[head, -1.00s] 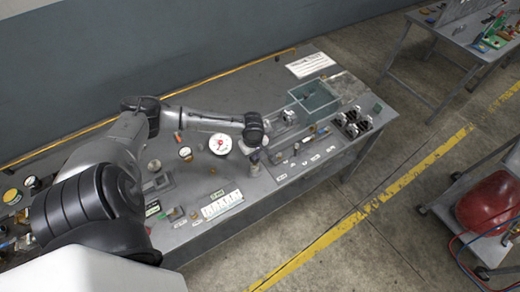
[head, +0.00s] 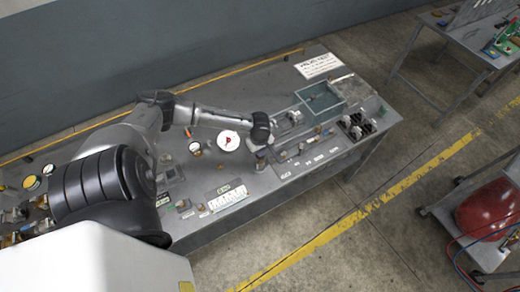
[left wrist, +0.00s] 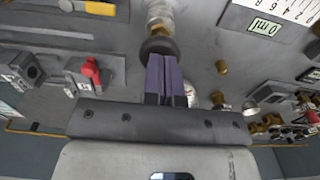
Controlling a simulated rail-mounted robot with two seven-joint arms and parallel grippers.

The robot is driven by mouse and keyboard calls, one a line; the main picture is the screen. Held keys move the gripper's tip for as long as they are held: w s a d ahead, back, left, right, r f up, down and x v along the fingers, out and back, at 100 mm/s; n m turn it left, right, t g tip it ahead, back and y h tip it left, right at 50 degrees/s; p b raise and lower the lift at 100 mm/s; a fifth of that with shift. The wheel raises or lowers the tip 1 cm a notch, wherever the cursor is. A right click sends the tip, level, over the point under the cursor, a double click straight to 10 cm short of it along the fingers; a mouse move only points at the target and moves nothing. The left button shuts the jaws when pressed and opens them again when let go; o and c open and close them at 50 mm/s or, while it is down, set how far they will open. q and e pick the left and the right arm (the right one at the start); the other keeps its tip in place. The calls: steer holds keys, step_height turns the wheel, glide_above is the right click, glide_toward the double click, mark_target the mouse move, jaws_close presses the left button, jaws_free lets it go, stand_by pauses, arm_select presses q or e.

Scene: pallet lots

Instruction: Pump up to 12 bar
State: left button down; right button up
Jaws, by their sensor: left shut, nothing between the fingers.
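A round white gauge (head: 228,140) with a red mark lies on the grey bench; its reading is too small to tell. My left gripper (head: 262,163) is just right of and below the gauge in the head view. In the left wrist view its purple fingers (left wrist: 166,78) are shut and empty. Their tips are close to a dark round collar (left wrist: 158,46) on a metal fitting (left wrist: 160,14); I cannot tell whether they touch. A red-handled part (left wrist: 91,72) stands to the left. I cannot make out which part is the pump. My right gripper is not in view.
A greenish open tray (head: 320,97) and a dark holder (head: 357,126) stand at the bench's right end. A white labelled strip (head: 227,198) lies near the front edge. A red tank (head: 487,205) is off the bench.

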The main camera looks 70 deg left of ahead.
arm_select(q)
step_height(320, 180, up, 2)
steer(key=shift+r+p, duration=0.1)
steer(key=shift+p, duration=0.5)
steer(key=shift+r, duration=0.3)
step_height(320, 180, up, 9)
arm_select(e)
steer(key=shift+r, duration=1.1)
arm_select(q)
steer(key=shift+a, duration=0.1)
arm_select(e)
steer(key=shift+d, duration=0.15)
